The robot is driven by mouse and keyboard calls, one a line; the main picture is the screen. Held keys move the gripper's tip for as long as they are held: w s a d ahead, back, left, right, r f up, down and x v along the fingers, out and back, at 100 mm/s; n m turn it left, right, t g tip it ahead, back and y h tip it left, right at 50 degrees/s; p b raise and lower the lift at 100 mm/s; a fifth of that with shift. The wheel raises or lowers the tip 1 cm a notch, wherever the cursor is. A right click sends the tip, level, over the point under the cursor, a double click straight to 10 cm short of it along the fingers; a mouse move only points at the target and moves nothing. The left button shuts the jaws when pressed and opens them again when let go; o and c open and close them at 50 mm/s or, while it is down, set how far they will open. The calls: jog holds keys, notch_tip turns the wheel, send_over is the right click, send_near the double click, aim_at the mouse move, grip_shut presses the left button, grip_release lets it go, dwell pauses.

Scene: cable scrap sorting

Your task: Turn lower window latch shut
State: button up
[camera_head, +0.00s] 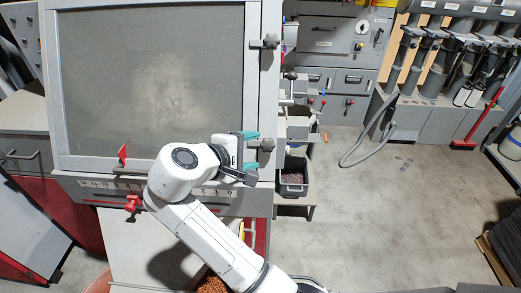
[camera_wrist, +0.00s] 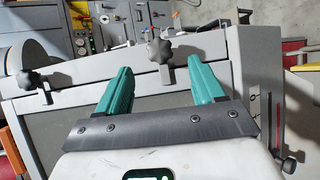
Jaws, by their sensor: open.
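The lower window latch (camera_head: 267,145) is a dark grey star knob on the right edge of the pale window frame. It also shows in the wrist view (camera_wrist: 159,51), upright at the frame's edge, with its stem between the lines of my two fingers. My gripper (camera_head: 256,150) has teal fingers, one above and one below the latch in the head view. In the wrist view my gripper (camera_wrist: 158,66) is open and empty, its fingertips just short of the knob. I see no contact. The dusty window (camera_head: 150,80) lies flat against its frame.
The upper latch (camera_head: 270,41) is on the same frame edge, and also at left in the wrist view (camera_wrist: 30,80). A red knob (camera_head: 132,203) is below the window. A grey bin (camera_head: 293,178) stands right of the cabinet. The floor (camera_head: 390,220) at right is mostly clear.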

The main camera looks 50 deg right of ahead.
jog(key=shift+v, duration=1.9)
jog(key=shift+f, duration=0.1)
jog(key=s+d+f+y, duration=0.2)
jog(key=s+f+y, duration=0.3)
jog(key=f, duration=0.7)
jog(key=s+a+f+m+y, duration=0.2)
jog(key=s+a+f+y, duration=0.1)
jog(key=s+f, duration=0.4)
jog(key=s+a+f+m+y, duration=0.2)
jog(key=s+f, duration=0.5)
jog(key=s, duration=0.6)
jog(key=a+y, duration=0.1)
jog(key=y, duration=0.1)
jog(key=shift+s+m+y+b, duration=0.25)
jog(key=shift+m+y+b, duration=0.05)
jog(key=shift+a+f, duration=0.1)
jog(key=shift+a, duration=0.05)
